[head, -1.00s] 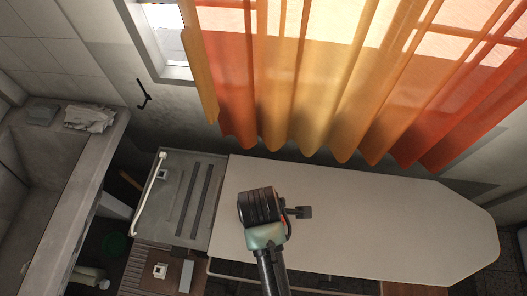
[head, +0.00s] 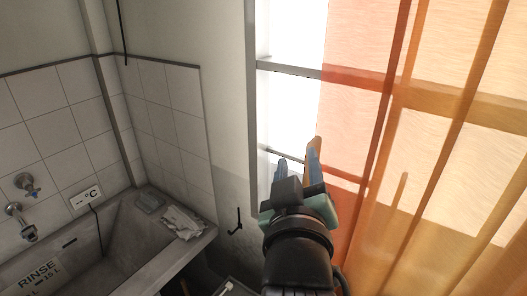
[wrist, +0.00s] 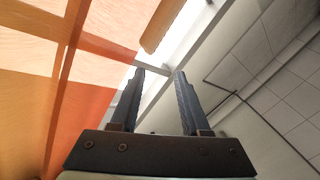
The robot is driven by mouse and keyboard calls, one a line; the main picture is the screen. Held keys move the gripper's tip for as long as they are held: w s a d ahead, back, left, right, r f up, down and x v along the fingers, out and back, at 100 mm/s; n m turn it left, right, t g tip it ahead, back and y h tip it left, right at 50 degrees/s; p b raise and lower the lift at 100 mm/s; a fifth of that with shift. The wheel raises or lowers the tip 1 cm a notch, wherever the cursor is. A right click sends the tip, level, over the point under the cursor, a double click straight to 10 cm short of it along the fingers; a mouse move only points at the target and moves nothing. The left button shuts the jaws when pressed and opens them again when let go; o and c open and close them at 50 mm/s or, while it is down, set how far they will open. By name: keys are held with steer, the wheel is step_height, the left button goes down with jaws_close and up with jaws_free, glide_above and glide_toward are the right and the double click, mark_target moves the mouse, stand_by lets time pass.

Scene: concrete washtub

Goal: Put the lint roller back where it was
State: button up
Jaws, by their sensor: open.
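My gripper (head: 298,166) is raised in front of the window and the left edge of the orange curtain in the head view. In the wrist view my gripper (wrist: 160,76) has its two fingers apart with nothing between them. An orange-brown strip (wrist: 163,24), apparently part of the curtain, shows beyond the fingertips. I cannot make out a lint roller in either current view. A black hook (head: 237,222) on the wall below and left of the window appears empty.
The concrete washtub (head: 130,262) is at the lower left, with folded cloths (head: 182,222) on its corner ledge. A tap (head: 22,222) sits on the tiled wall. The curtain (head: 440,150) hangs close on the right. The wall between tub and window is mostly clear.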

steer(key=s+a+r+m+t+y, duration=0.1)
steer(key=s+r+t, duration=0.4)
steer(key=r, duration=0.8)
steer(key=s+a+r+m+t, duration=0.3)
steer(key=s+r, duration=0.5)
steer(key=r, duration=0.5)
steer(key=shift+a+r+t+y, duration=0.4)
steer(key=shift+a+t, duration=0.15)
steer(key=shift+t, duration=0.35)
steer(key=shift+s+f, duration=0.1)
